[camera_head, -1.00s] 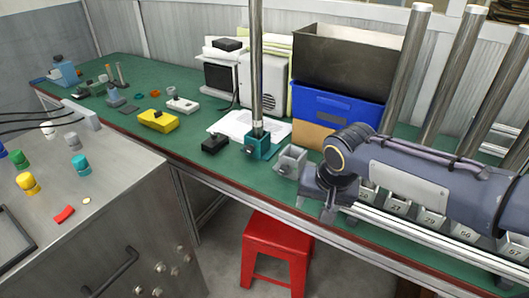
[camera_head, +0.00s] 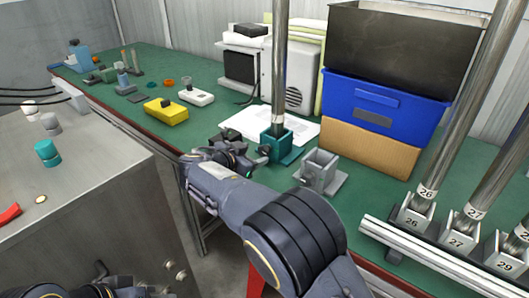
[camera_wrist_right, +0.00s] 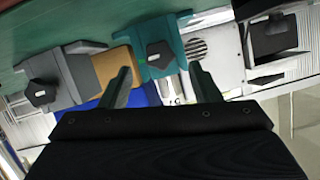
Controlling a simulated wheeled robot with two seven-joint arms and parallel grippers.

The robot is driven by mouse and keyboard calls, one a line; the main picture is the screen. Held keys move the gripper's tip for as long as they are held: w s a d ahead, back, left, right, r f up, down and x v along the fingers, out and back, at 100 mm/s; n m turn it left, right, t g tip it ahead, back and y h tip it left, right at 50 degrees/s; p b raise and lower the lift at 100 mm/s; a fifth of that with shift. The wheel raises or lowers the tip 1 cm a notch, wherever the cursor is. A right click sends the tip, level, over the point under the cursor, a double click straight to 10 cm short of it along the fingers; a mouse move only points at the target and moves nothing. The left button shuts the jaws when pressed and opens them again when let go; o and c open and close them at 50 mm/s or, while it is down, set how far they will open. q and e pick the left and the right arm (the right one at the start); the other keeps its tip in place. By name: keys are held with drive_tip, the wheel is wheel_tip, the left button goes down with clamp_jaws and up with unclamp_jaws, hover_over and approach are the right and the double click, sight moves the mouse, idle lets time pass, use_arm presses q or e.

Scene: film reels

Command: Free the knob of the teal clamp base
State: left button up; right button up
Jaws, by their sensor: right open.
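The teal clamp base (camera_head: 272,153) stands on the green bench and holds an upright metal pole (camera_head: 280,70). Its dark knob (camera_head: 264,149) is on the side toward my right gripper (camera_head: 236,152). That gripper is open and empty, left of the knob and apart from it. In the right wrist view, the knob (camera_wrist_right: 158,55) shows beyond and between the two fingertips (camera_wrist_right: 163,82), with the teal base (camera_wrist_right: 160,28) behind it. Dark parts at the bottom left edge of the head view may be my left arm; its jaws cannot be made out.
A grey clamp base (camera_head: 318,171) without a pole stands close to the right. A yellow block (camera_head: 165,113) lies to the left. A blue crate (camera_head: 385,110) and papers (camera_head: 240,122) are behind. Numbered clamps with poles (camera_head: 412,212) stand at the right.

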sight(262, 151)
drive_tip(key=x, duration=0.5)
drive_tip(key=shift+w+f, duration=0.1)
drive_tip(key=c, duration=1)
